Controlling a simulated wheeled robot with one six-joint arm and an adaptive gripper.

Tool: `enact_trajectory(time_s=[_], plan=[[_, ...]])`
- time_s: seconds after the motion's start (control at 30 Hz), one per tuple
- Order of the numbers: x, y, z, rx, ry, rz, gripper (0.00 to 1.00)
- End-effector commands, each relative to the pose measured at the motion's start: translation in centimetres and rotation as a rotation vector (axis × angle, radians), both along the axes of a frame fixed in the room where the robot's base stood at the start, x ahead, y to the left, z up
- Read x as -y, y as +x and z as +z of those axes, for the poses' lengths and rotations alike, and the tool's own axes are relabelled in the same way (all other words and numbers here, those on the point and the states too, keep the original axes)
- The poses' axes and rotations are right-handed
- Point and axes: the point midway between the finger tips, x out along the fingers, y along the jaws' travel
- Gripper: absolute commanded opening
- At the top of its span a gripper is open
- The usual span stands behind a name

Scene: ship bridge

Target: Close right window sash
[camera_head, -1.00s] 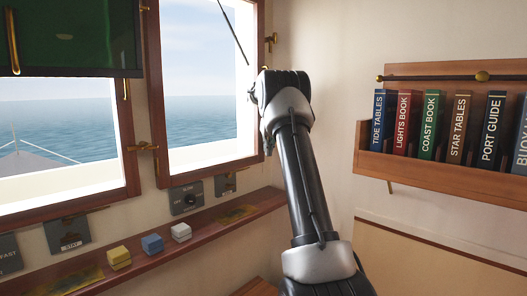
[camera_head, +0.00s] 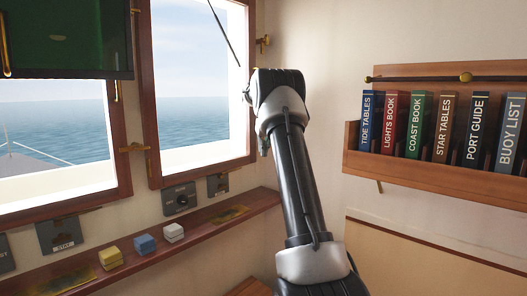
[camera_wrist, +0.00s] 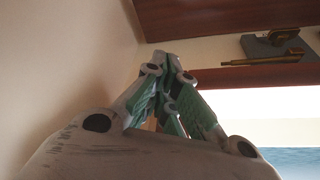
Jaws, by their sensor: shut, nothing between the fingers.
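The right window (camera_head: 190,85) has a brown wooden frame, with sea and sky visible through it in the head view. I cannot tell how far its sash (camera_head: 149,110) stands from closed. A brass fitting (camera_head: 135,148) sits at its left edge and another brass fitting (camera_head: 264,42) at its upper right. My arm stands in front of the right edge of the window and hides part of it; my gripper is hidden there. In the wrist view my gripper (camera_wrist: 167,58) is shut and empty, close to a wooden frame edge (camera_wrist: 235,77); contact is unclear.
A wooden ledge (camera_head: 190,229) below the windows carries yellow (camera_head: 111,258), blue (camera_head: 145,244) and white (camera_head: 174,232) blocks. A green blind (camera_head: 60,40) covers the top of the left window. A bookshelf (camera_head: 430,172) with several books is on the right wall.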

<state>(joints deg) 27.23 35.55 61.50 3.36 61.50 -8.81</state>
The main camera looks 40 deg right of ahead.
Motion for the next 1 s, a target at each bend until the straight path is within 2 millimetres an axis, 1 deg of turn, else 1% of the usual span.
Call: enact_trajectory(time_s=[0.07, 0.5, 0.6, 0.73, 1.0], plan=[[-0.1, -0.5, -0.1, -0.007, 0.002, 0.000, 0.00], [0.6, -3.4, 6.8, -0.008, 0.002, -0.003, 0.00], [0.6, -3.9, 8.1, -0.009, 0.002, -0.003, 0.00], [0.6, -4.3, 8.9, -0.012, 0.003, -0.002, 0.00], [0.8, -4.1, 9.1, 0.000, 0.003, -0.017, 0.00]])
